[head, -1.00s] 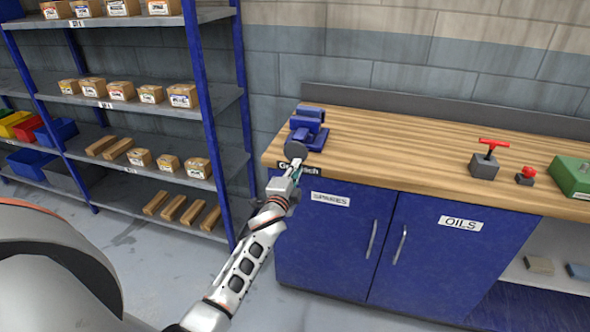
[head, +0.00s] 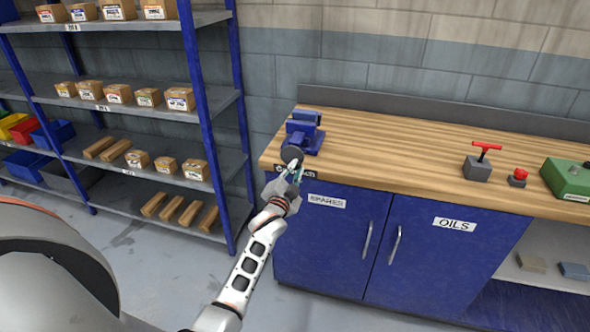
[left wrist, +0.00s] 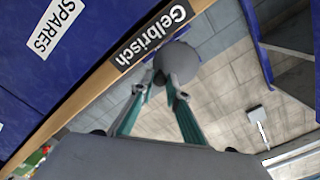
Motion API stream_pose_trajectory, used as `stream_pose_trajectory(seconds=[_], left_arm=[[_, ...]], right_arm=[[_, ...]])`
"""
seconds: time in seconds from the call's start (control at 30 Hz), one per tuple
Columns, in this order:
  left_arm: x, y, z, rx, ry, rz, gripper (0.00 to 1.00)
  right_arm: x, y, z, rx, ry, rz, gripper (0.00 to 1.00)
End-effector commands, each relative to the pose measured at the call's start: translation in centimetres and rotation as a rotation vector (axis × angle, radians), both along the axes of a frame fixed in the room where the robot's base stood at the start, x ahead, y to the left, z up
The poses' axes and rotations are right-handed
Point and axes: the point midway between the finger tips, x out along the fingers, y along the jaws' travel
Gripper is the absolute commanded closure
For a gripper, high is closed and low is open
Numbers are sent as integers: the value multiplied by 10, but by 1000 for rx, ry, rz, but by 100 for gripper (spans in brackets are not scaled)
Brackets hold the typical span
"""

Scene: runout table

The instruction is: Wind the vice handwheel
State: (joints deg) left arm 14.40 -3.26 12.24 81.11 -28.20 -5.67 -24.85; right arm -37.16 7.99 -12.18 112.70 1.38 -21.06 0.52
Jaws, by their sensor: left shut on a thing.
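The blue vice (head: 304,134) stands on the left end of the wooden bench. Its round grey handwheel (head: 291,154) faces out over the bench's front edge. The wheel also shows in the left wrist view (left wrist: 181,62), just past my fingertips. My left gripper (head: 293,172) is at the lower part of the wheel, in front of the bench edge. In the left wrist view its teal-padded fingers (left wrist: 170,94) are closed in on the wheel's near side. The exact part held is hidden between the fingertips. My right gripper is not in view.
The wooden bench top (head: 400,145) is clear beside the vice. A grey block with a red T-handle (head: 481,163), a red button (head: 518,177) and a green box (head: 570,178) stand further right. Blue shelving (head: 206,110) stands left of the bench.

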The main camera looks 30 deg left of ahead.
Motion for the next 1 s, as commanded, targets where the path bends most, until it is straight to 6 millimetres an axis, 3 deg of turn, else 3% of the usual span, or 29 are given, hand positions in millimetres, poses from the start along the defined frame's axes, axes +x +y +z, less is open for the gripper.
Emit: stream_pose_trajectory(seconds=[0.33, 0.9, 0.93, 0.97, 1.0], left_arm=[[1, -3, 13, -281, -75, -2, 100], [2, -3, 16, -387, -102, -3, 100], [2, -3, 16, -387, -102, -4, 80], [2, -3, 16, -387, -102, -3, 72], [2, -3, 16, -386, -101, -4, 72]], right_arm=[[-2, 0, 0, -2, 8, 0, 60], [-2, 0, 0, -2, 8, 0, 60], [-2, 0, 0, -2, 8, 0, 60], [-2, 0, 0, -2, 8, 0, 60], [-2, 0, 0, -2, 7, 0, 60]])
